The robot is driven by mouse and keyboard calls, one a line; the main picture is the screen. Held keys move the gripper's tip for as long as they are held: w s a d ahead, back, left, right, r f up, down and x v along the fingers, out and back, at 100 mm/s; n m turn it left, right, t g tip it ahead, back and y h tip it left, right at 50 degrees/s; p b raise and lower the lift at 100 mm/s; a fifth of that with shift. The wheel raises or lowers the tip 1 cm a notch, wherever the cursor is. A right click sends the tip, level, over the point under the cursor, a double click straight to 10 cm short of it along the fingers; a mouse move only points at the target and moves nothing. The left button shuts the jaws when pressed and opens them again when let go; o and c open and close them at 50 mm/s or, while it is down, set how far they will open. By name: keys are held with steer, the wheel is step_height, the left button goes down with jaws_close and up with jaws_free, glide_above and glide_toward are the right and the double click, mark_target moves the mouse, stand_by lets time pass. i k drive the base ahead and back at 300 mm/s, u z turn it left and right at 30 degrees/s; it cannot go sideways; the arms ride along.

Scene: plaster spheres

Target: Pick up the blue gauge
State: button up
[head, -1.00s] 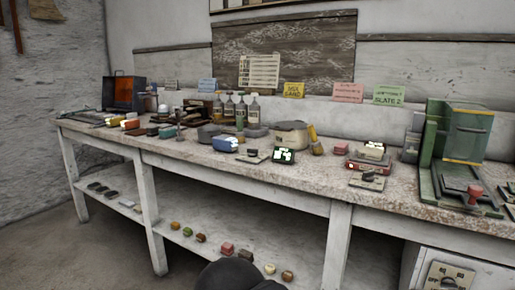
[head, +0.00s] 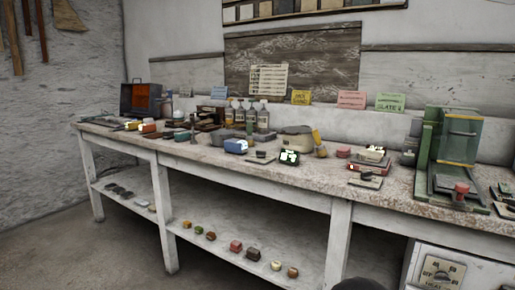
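A small blue block-shaped thing with a pale face (head: 236,146) sits on the workbench top (head: 300,179), left of the middle. It looks like the blue gauge, but it is too small to read any markings. Nothing touches it from above. My gripper is not recognisable in the head view. Only a dark rounded shape, possibly part of my arm, shows at the bottom edge, far below the bench top.
A dark device with a lit display (head: 290,157) stands right of the blue thing. Spray bottles (head: 251,117) and a beige container (head: 296,139) stand behind. A green machine (head: 448,150) fills the right end. Small blocks (head: 236,246) lie on the lower shelf. The floor at left is clear.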

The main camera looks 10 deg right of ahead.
mark_target(234, 146)
steer(key=z, duration=0.8)
steer(key=k, duration=0.2)
steer(key=u, duration=1.6)
steer(key=i, duration=0.8)
steer(key=z, duration=0.8)
steer(key=i, duration=0.9)
steer(key=z, duration=0.85)
